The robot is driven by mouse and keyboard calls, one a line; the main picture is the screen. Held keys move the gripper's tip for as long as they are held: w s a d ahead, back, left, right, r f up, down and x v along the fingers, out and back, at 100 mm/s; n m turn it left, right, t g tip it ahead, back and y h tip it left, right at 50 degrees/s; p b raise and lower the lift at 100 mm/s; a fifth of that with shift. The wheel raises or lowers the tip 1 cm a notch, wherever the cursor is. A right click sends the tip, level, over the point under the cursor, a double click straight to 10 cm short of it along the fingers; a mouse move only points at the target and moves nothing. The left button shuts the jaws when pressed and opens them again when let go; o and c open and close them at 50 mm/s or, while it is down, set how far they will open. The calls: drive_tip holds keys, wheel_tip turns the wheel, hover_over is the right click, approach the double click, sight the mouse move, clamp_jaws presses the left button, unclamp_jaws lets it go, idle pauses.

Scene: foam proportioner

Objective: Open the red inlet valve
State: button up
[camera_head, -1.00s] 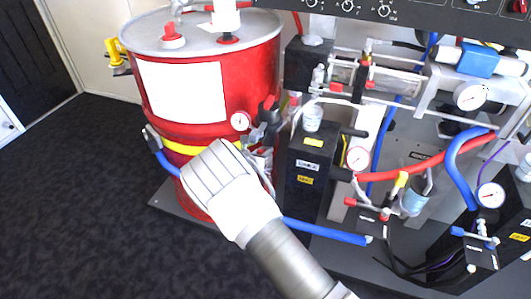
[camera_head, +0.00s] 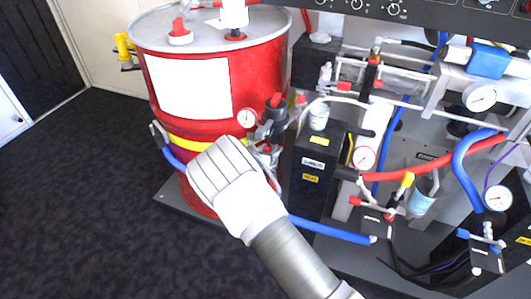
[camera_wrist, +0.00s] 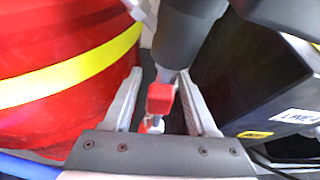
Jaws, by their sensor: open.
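A red valve handle (camera_wrist: 160,98) shows in the wrist view below a dark cylindrical fitting (camera_wrist: 183,30). My gripper (camera_wrist: 161,74) is open, with one finger on each side of the handle. There is a visible gap on both sides, but I cannot tell how deep the handle sits between the fingers. In the head view, my white wrist covers the fingers and part of the fittings (camera_head: 272,125) between the red drum and the black box. I cannot tell whether this handle is the inlet valve.
The red drum (camera_head: 268,70) with a yellow band stands close on the left. A black box (camera_head: 310,180) stands close on the right. A blue hose (camera_head: 330,231) runs low past my wrist. Gauges and pipes fill the right side. Dark floor at left is clear.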

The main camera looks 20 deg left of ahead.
drive_tip(key=p+v, duration=0.4)
drive_tip(key=v, duration=1.3)
drive_tip(key=shift+r, duration=0.15)
drive_tip(key=shift+s, duration=0.1)
